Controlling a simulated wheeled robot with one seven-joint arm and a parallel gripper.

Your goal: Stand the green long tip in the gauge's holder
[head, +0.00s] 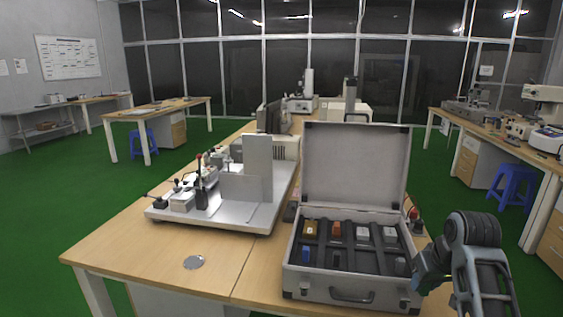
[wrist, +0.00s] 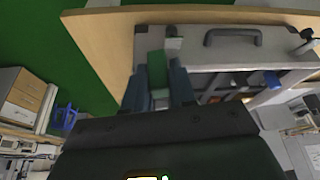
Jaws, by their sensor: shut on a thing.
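My gripper (wrist: 158,85) is shut on a green block-like piece, the green long tip (wrist: 157,70), which shows between the two fingers in the wrist view. In the head view my gripper (head: 428,272) is at the front right corner of the open case, and the tip cannot be made out there. A test fixture (head: 228,212) with a pale base plate, an upright plate and small levers stands left of the case. It may carry the gauge; I cannot make out which part is the holder.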

